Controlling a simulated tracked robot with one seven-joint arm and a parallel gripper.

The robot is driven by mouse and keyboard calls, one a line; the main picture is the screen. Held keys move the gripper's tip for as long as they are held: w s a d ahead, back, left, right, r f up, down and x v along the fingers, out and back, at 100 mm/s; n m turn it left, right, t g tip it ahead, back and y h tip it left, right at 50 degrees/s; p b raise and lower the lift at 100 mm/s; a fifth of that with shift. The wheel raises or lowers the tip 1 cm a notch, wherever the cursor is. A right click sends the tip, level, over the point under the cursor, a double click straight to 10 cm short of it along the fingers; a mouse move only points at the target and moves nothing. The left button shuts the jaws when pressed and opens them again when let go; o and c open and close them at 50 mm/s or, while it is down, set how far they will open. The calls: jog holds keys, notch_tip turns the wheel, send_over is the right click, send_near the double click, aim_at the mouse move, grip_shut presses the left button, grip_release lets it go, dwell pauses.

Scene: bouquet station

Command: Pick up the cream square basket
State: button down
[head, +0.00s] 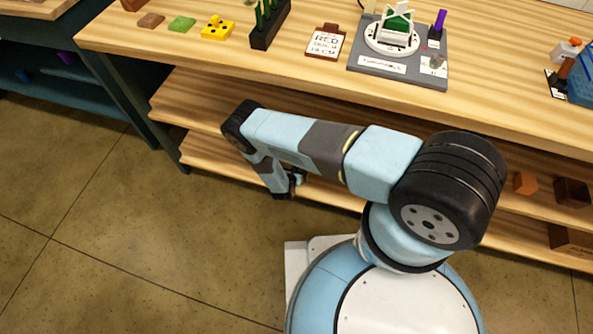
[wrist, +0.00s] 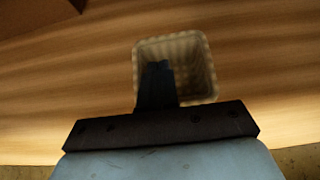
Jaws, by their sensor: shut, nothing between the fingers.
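The cream square basket (wrist: 192,42) sits on a wooden shelf in the wrist view, with its open top towards the camera. My gripper (wrist: 158,66) is shut and empty. Its fingers overlap the basket's opening and hide part of its left and near side. I cannot tell whether the fingertips are inside the basket or above it. In the head view my gripper (head: 296,182) is small and low beside the lower shelves, partly hidden by my arm. The basket is not visible in the head view.
The wooden bench (head: 270,70) holds a clipboard sign (head: 326,41), a yellow block (head: 218,28) and a grey station (head: 398,68) above the shelves. Brown cubes (head: 572,191) stand on the shelf at right. A brown box edge (wrist: 35,12) shows at the wrist view's upper left.

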jog(key=shift+r, duration=0.1)
jog(key=shift+r, duration=0.65)
jog(key=s+a, duration=0.4)
jog(key=s, duration=0.7)
jog(key=shift+s, duration=0.25)
